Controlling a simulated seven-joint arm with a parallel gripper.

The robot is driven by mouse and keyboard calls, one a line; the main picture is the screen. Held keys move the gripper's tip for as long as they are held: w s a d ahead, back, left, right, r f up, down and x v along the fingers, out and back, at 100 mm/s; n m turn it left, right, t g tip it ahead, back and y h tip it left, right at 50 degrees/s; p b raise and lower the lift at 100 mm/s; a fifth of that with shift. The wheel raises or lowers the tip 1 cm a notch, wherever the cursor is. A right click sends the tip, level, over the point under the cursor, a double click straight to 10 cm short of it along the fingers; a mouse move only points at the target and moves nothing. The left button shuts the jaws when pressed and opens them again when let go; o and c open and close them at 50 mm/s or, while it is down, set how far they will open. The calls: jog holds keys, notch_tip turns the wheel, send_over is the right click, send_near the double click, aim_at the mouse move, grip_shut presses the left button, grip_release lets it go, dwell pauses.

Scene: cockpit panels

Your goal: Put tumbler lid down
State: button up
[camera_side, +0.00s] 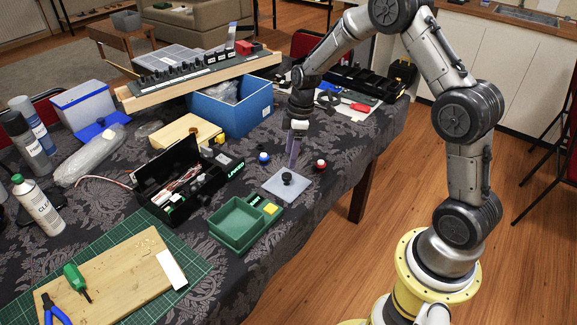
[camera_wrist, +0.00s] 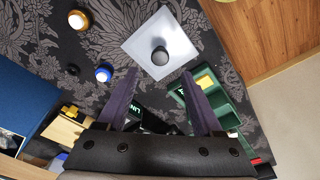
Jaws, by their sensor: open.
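I cannot clearly pick out a tumbler switch with a lid in either view. A light grey square plate (camera_side: 272,187) with a round black knob (camera_side: 287,178) lies near the table's edge; the plate (camera_wrist: 139,45) and knob (camera_wrist: 160,56) also show in the wrist view. My gripper (camera_side: 292,164) points down over the table just behind the plate. In the wrist view its two purple fingers (camera_wrist: 159,74) are apart with nothing between them.
A green tray (camera_side: 232,228) and an open black toolbox (camera_side: 160,165) lie left of the plate. A blue bin (camera_side: 240,112) stands behind, with a long switch panel (camera_side: 190,73) across it. A small black item (camera_wrist: 72,69) lies beside the blue button (camera_wrist: 104,73).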

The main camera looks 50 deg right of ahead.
jog(key=s+a+r+m+t, duration=0.1)
jog(key=s+a+r+m, duration=0.15)
jog(key=s+r, duration=0.5)
jog(key=s+a+r+m+t, duration=0.15)
jog(key=s+a+r, duration=0.3)
jog(key=r, duration=0.65)
jog(key=s+a+r+m+t+h, duration=0.1)
jog(key=s+m, duration=0.4)
jog(key=s, duration=1)
jog(key=shift+s+a+r+t, duration=0.35)
jog(key=shift+a+r+t, duration=0.1)
jog(key=shift+r, duration=0.1)
